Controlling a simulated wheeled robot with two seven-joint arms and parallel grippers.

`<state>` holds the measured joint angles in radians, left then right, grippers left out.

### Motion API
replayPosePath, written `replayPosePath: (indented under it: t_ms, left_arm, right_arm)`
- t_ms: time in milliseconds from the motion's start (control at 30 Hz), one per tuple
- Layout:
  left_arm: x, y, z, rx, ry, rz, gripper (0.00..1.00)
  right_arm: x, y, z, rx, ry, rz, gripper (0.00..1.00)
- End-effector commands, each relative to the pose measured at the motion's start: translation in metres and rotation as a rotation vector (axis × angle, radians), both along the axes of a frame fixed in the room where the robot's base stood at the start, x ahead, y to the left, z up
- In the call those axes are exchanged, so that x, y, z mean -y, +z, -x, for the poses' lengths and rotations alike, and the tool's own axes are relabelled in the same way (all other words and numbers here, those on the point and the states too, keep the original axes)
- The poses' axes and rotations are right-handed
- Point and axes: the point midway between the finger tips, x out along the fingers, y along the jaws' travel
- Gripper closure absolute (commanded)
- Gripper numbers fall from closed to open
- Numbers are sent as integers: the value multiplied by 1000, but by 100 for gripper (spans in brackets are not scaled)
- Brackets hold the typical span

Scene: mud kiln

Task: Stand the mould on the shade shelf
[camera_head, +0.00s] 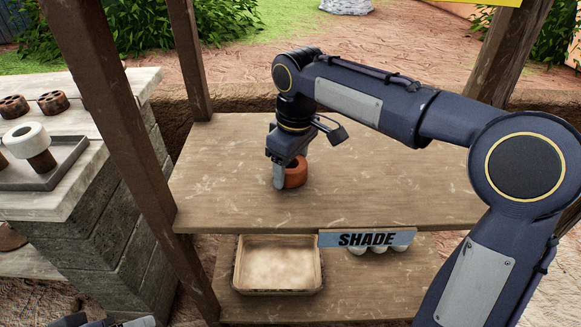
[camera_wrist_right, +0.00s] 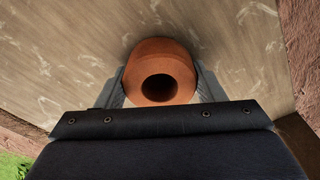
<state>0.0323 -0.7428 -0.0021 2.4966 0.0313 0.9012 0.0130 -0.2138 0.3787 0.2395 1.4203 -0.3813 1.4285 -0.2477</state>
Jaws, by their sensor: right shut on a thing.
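The mould (camera_head: 296,172) is an orange-brown clay ring with a round hole. It is at the upper board of the shade shelf (camera_head: 390,175), near the board's middle, and looks upright. My right gripper (camera_head: 284,178) points down over the board and is shut on the mould. In the right wrist view the mould (camera_wrist_right: 160,75) sits between the two fingers (camera_wrist_right: 160,88), its dark hole facing the camera. Whether its base touches the board is hard to tell. A bit of my left gripper (camera_head: 105,322) shows at the bottom left edge; its fingers are not clear.
A blue SHADE sign (camera_head: 366,239) hangs on the shelf's front edge. The lower board holds a shallow tray (camera_head: 240,265) and several white round things (camera_head: 385,248). Wooden posts (camera_head: 110,90) frame the shelf. At left, a stone bench carries a grey tray (camera_head: 75,160) and brown pieces (camera_head: 53,102).

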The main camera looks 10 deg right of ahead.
Motion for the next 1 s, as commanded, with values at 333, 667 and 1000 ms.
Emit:
replayPosePath:
  t_ms: [333, 667, 1000]
  left_arm:
    - [0, 0, 0, 0, 0, 0, 29]
    - [0, 0, 0, 0, 0, 0, 29]
    - [0, 25, 0, 0, 0, 0, 29]
  right_arm:
    - [0, -2, 0, 0, 1, 0, 23]
    - [0, -1, 0, 0, 1, 0, 16]
    - [2, 49, 3, 3, 2, -1, 16]
